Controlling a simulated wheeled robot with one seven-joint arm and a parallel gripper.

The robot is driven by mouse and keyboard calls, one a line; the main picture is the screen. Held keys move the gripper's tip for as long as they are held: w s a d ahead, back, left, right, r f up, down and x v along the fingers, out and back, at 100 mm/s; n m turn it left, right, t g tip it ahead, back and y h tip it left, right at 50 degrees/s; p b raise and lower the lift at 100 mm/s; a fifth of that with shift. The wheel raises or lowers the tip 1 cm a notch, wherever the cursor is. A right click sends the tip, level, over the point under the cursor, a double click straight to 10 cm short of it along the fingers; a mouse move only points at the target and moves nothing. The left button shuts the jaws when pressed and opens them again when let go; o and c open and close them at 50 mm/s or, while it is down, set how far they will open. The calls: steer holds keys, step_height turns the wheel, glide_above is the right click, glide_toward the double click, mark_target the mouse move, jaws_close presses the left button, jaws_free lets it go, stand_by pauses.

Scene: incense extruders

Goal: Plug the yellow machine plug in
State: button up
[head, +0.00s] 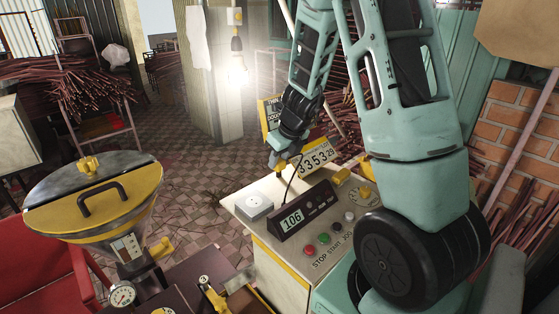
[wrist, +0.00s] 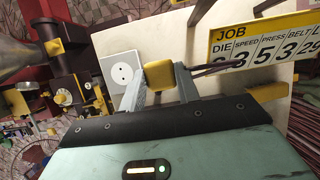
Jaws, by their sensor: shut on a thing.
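The yellow plug (wrist: 158,75) is between the two grey fingers of my gripper (wrist: 160,84) in the wrist view, and the gripper is shut on it. A dark cord runs from the plug side to the right. The white socket (wrist: 122,73) lies left of the plug in that view, with a round face and two small holes; its face is uncovered. In the head view the socket (head: 254,206) sits on the cream panel top, left of the display. My gripper (head: 283,160) is above the panel's back edge, behind and right of the socket. The plug's pins are hidden.
A display (head: 304,212) reading 106 stands beside the socket, with several buttons in front. A yellow job sign (wrist: 262,42) stands close behind, near the cord. A yellow-topped hopper machine (head: 95,195) is at left.

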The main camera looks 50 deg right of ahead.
steer(key=w+a, duration=0.1)
steer(key=a, duration=0.8)
steer(key=shift+f, duration=0.25)
step_height(320, 180, down, 6)
steer(key=b, duration=0.5)
steer(key=shift+f+b, duration=0.55)
steer(key=shift+b, duration=0.2)
stand_by(2.1)
steer(key=o, duration=1.1)
steer(key=shift+c, duration=0.2)
steer(key=shift+r, duration=0.15)
